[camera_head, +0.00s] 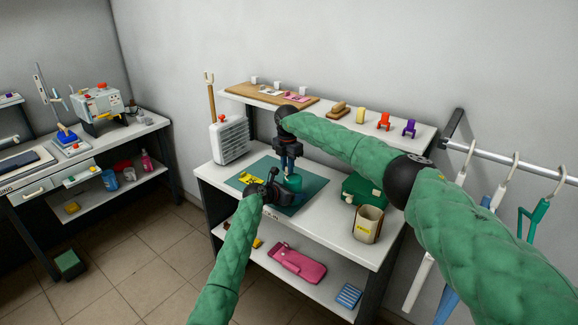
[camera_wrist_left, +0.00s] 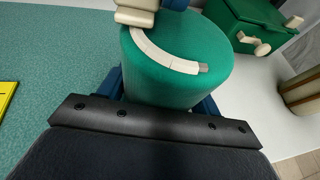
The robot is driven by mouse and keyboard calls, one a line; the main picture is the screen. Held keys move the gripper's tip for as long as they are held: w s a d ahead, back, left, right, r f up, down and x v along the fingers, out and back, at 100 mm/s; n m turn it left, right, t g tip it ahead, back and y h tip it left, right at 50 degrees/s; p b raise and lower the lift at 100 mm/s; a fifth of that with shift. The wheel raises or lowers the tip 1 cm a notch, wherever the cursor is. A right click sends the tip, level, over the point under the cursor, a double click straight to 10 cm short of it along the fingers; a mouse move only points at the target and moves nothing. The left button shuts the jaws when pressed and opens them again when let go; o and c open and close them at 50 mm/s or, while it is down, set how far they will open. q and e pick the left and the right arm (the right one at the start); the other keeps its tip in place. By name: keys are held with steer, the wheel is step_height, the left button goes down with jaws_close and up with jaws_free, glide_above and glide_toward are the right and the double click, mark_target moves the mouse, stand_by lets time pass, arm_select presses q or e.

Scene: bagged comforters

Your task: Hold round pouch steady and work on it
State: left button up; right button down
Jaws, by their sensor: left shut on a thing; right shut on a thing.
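The round pouch (camera_head: 293,184) is a green cylinder standing upright on the dark green mat (camera_head: 312,190). In the left wrist view the pouch (camera_wrist_left: 178,80) has a curved cream zipper strip (camera_wrist_left: 165,52) on its top, with a grey end at the right. My left gripper (camera_head: 279,187) is shut on the pouch from the front-left; its blue fingers show at both sides of the pouch in the wrist view. My right gripper (camera_head: 290,170) reaches down from above and is shut at the zipper's left end. What exactly it grips is partly hidden.
A yellow item (camera_head: 250,178) lies on the mat's left. A green box (camera_head: 361,189) and a beige container (camera_head: 368,223) stand to the right. A white heater-like unit (camera_head: 230,139) stands at the left. A raised shelf (camera_head: 330,109) runs behind.

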steer(key=n, duration=0.3)
steer(key=shift+s+a+n, duration=0.25)
steer(key=shift+s+n, duration=0.05)
steer(key=shift+s, duration=0.05)
steer(key=n, duration=0.2)
steer(key=s+n, duration=0.1)
steer(key=n, duration=0.2)
steer(key=shift+s+a+n, duration=0.1)
steer(key=shift+a+n, duration=0.05)
steer(key=shift+n, duration=0.15)
arm_select(q)
steer(key=shift+f, duration=0.1)
arm_select(e)
steer(key=n, duration=0.2)
steer(key=s+n, duration=0.1)
steer(key=n, duration=0.1)
steer(key=shift+s, duration=0.1)
steer(key=n, duration=0.4)
steer(key=s+d+n, duration=0.1)
steer(key=n, duration=0.1)
steer(key=shift+d, duration=0.1)
steer(key=c, duration=1.3)
jaws_free()
steer(key=shift+r, duration=0.1)
